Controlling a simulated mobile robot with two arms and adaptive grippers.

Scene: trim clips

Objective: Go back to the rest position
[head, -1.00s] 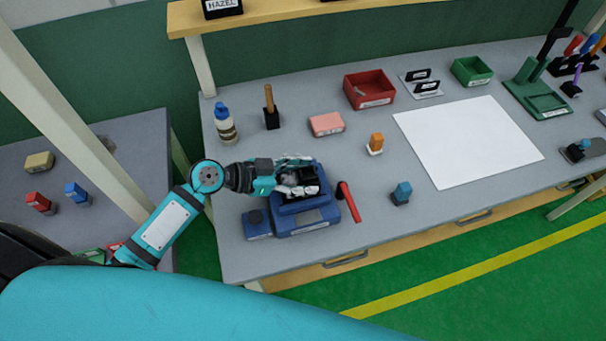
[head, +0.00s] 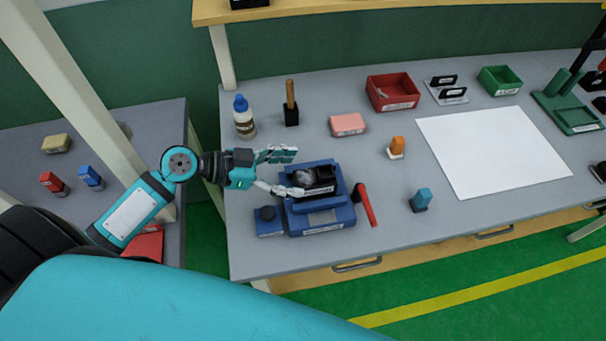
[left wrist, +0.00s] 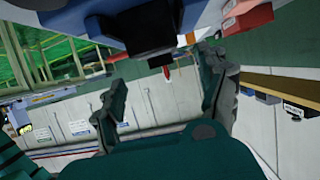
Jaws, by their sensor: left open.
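My left gripper (head: 291,172) is open and empty, its fingers spread at the left side of a blue device (head: 322,219). The lower finger overlaps the device's edge in the head view; I cannot tell if it touches. The device has a black holder (head: 323,178) on top with a greyish piece (head: 304,177) in it, and a red-handled lever (head: 366,205) at its right. My right gripper is not in view.
On the grey bench (head: 260,245) stand a bottle (head: 244,120), a wooden-handled tool (head: 291,104), a pink block (head: 347,124), an orange stamp-like piece (head: 397,146), a blue one (head: 421,199) and a red bin (head: 392,92). A pale post (head: 85,100) rises at left.

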